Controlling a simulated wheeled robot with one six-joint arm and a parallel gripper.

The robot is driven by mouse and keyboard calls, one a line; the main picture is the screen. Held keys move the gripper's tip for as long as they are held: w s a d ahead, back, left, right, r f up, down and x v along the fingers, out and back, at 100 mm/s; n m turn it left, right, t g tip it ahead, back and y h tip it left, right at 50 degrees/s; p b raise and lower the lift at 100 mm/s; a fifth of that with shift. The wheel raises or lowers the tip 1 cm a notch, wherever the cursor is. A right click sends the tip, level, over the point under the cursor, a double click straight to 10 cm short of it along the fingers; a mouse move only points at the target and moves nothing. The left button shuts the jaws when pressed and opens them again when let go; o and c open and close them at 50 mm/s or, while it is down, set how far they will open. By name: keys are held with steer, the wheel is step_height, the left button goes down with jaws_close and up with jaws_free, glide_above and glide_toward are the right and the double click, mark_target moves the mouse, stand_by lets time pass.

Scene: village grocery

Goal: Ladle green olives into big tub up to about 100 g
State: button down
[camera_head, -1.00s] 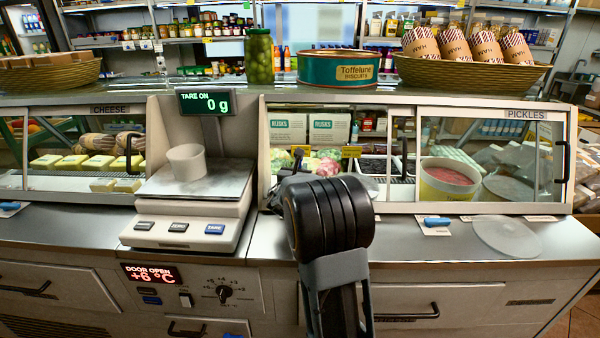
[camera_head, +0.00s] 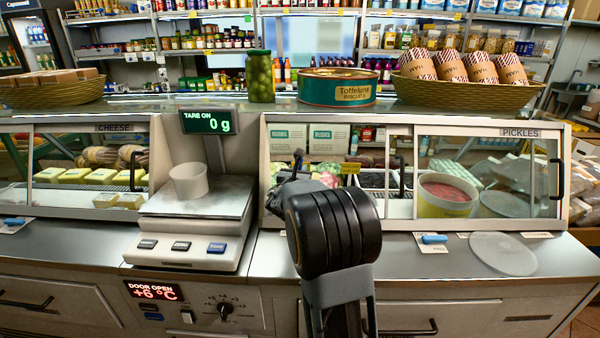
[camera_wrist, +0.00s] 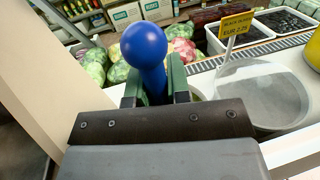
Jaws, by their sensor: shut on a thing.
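A white tub (camera_head: 188,182) stands upright on the scale (camera_head: 200,200), whose display (camera_head: 210,121) reads TARE ON, 0 g. In the wrist view my gripper (camera_wrist: 156,90) is shut on a blue handle (camera_wrist: 145,50) with a round knob, held between its green fingers. I take it for the ladle handle; its lower end is hidden by my gripper. In the head view my arm hides most of the gripper, which is at the open case, right of the scale. No green olives show clearly in the case. A jar of green round things (camera_head: 260,78) stands on the counter top.
A black olives sign (camera_wrist: 237,24) stands by trays of dark olives (camera_wrist: 283,22). Another lid (camera_head: 503,254) lies on the front ledge. A pink-filled tub (camera_head: 446,196) is at right in the case.

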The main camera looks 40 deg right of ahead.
steer(key=s+a+r, duration=0.3)
steer(key=s+a, duration=0.6)
steer(key=s, duration=0.3)
stand_by(0.4)
stand_by(0.5)
